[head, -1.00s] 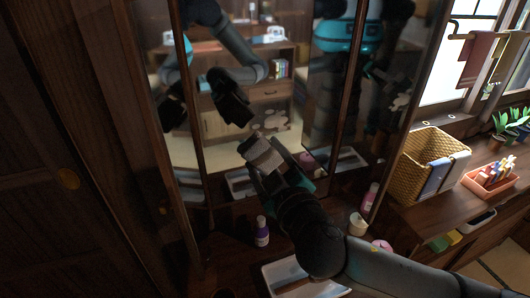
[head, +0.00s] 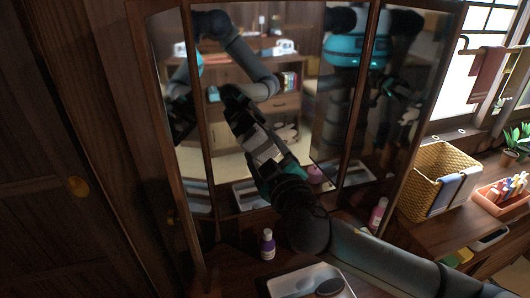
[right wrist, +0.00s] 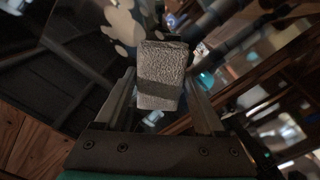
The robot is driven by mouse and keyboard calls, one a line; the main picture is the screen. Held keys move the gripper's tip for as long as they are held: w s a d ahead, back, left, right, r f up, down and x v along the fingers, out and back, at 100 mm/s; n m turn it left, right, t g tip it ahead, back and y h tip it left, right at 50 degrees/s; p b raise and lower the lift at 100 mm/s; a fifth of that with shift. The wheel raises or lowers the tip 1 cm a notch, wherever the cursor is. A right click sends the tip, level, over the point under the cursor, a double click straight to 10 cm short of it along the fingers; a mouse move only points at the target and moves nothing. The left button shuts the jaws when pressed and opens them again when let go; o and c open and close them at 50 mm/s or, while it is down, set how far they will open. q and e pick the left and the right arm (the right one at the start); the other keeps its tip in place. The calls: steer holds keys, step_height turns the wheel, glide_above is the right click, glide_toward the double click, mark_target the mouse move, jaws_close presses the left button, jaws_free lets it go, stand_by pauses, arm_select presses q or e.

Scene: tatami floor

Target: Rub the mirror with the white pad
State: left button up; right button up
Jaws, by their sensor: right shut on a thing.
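The mirror (head: 282,185) stands in a dark wooden frame with angled side panels and reflects my arms and the room. My right gripper (head: 262,147) is shut on the white pad (head: 268,151) and holds it up at the middle panel, very close to its reflection. I cannot tell whether the pad touches the glass. In the right wrist view, the pad (right wrist: 162,70) sits between the fingers (right wrist: 160,95). A pale blotchy smear (head: 288,132) shows on the glass right of the pad; it also shows in the wrist view (right wrist: 122,22). My left gripper shows at most as a reflection.
A purple bottle (head: 267,246) and a white tray (head: 292,283) stand on the shelf below the mirror. A pink bottle (head: 378,214) is beside my right arm. A wicker basket (head: 418,182) and an orange tray (head: 489,204) stand at the right.

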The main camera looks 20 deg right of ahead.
mark_target(277, 133)
steer(key=shift+w, duration=0.95)
stand_by(0.5)
steer(key=shift+d, duration=1.65)
steer(key=shift+w+d, duration=0.15)
steer(key=shift+d, duration=3.75)
steer(key=shift+a, duration=0.75)
steer(key=shift+a+p, duration=0.75)
steer(key=shift+a, duration=1.55)
steer(key=shift+s+a+p, duration=0.2)
steer(key=shift+a+p, duration=0.15)
steer(key=shift+a, duration=2.15)
